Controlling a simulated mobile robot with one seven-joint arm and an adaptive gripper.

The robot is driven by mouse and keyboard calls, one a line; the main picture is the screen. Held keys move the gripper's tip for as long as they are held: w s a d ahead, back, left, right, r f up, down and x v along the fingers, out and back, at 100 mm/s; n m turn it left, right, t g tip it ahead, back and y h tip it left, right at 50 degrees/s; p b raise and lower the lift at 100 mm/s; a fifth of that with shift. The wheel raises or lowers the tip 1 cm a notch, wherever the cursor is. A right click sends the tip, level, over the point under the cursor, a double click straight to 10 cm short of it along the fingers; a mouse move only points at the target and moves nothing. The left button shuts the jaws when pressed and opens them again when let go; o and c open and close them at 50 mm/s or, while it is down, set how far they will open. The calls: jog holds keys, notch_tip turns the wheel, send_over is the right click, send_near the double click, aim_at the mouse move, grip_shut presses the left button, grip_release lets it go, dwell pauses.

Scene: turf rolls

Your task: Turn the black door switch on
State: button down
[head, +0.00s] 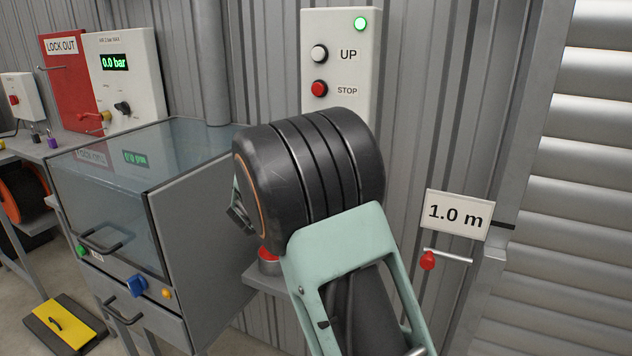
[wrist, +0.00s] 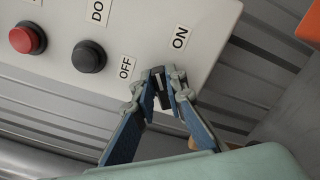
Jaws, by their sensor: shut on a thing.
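The black door switch (wrist: 157,78) is on a pale control panel (wrist: 205,50) in the wrist view, between the OFF and ON labels. My gripper (wrist: 161,84) is shut on it, with one fingertip on each side of the knob. The fingers cover much of the knob, and I cannot tell exactly which label it points at. In the head view the same panel (head: 339,30) shows its upper part with a lit green lamp. My arm hides its lower part and the switch there, and only a bit of my gripper (head: 241,212) shows.
A red STOP button (wrist: 27,38) and a black button (wrist: 89,56) sit close by on the panel. A glass-topped grey cabinet (head: 190,200) stands to the left. A 1.0 m sign (head: 457,214) and a red-handled lever (head: 428,261) are on the right, beside a roller shutter (head: 570,200).

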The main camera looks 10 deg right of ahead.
jog(key=m+b, duration=0.3)
jog(key=b, duration=0.4)
jog(key=f+m+b, duration=0.1)
jog(key=m+b, duration=0.2)
jog(key=b, duration=0.4)
jog(key=shift+m, duration=0.3)
jog(key=shift+r+m+b, duration=0.1)
jog(key=shift+m+b, duration=0.2)
jog(key=shift+b, duration=0.05)
jog(key=c, duration=2)
grip_release()
jog(key=shift+o, duration=0.2)
jog(key=v, duration=1.2)
